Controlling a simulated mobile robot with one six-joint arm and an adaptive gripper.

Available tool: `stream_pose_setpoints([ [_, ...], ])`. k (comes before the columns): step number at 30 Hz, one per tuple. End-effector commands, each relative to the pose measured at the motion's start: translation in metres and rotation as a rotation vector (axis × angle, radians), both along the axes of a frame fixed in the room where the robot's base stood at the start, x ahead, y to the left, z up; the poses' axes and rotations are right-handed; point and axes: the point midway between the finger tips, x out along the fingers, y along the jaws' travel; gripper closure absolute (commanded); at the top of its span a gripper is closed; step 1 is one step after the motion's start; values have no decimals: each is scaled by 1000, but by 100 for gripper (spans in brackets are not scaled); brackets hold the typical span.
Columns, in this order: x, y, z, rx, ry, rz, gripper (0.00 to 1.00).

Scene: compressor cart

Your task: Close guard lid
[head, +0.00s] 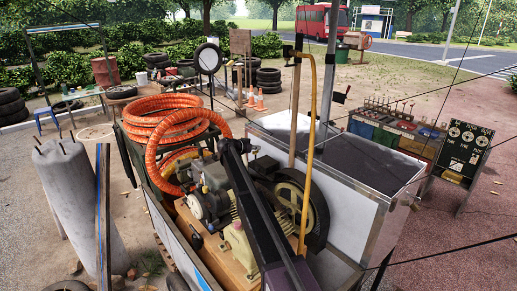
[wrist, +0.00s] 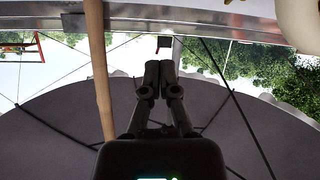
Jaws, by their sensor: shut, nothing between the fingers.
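In the wrist view my gripper (wrist: 152,68) shows its two dark fingers together, with nothing between them. A dark grey panel with a curved, pale, uneven rim (wrist: 60,120) spreads behind the fingers. I cannot tell whether this panel is the guard lid, or whether the fingers touch it. In the head view a large dark wheel (head: 318,212) stands at the right of the compressor machinery (head: 212,190). No guard lid can be picked out for certain there, and I cannot make out my gripper in that view.
A wooden pole (wrist: 98,60) stands close left of the fingers. A yellow pipe (head: 309,130) rises beside the wheel. A white bin with a dark inside (head: 385,172) is on the right. Orange hose (head: 165,112) is coiled on the left. Thin dark lines cross the view.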

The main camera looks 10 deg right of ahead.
Motion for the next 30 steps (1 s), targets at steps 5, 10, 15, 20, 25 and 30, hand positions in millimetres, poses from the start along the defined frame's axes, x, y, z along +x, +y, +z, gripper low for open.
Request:
stream_pose_setpoints([
  [5,-10,13,-15,0,0,1,100],
  [10,-21,28,-28,0,0,1,100],
  [15,-32,44,-41,0,1,1,100],
  [20,-40,57,-49,-1,1,0,100],
  [25,-45,63,-53,0,0,0,100],
  [30,-46,65,-53,0,-1,-1,100],
])
